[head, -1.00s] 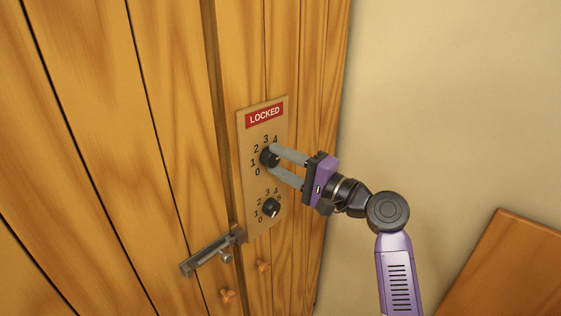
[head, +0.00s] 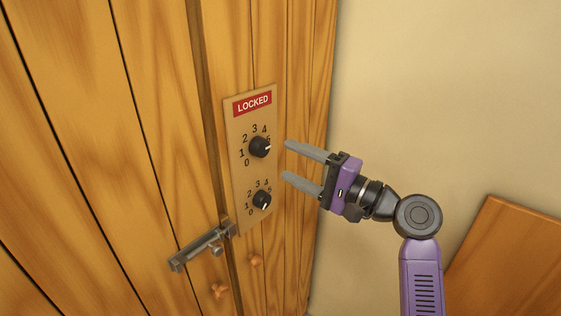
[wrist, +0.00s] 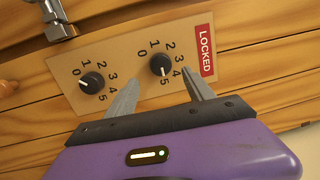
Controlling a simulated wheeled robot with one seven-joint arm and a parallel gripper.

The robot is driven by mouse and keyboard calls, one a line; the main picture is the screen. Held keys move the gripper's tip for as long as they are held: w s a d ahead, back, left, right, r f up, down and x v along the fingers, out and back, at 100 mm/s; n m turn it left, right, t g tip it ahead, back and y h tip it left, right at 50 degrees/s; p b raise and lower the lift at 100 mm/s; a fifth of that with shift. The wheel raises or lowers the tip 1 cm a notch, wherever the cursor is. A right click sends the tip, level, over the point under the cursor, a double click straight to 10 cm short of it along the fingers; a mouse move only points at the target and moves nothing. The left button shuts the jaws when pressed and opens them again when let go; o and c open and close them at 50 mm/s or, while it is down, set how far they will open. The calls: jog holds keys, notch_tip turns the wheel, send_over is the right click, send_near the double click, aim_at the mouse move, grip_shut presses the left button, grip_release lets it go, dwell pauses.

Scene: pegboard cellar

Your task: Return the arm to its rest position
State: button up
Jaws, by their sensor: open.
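My gripper (head: 286,161) is purple and black with two grey fingers. It is open and empty, a short way to the right of the dial panel (head: 238,118) in the head view. The panel has a red LOCKED label (head: 252,103). The upper black dial (head: 260,147) and the lower black dial (head: 262,200) each have numbers around them. In the wrist view, the fingers (wrist: 161,95) spread in front of the panel, and both the upper dial (wrist: 161,64) and the lower dial (wrist: 91,82) show clear of them.
A metal bolt (head: 203,246) is on the wooden doors (head: 110,150), below the panel. A beige wall (head: 440,90) is at the right, with a wooden surface (head: 505,260) at the lower right. Open space surrounds the arm.

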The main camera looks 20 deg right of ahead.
jog(key=shift+s+d, duration=0.35)
jog(key=shift+s, duration=0.1)
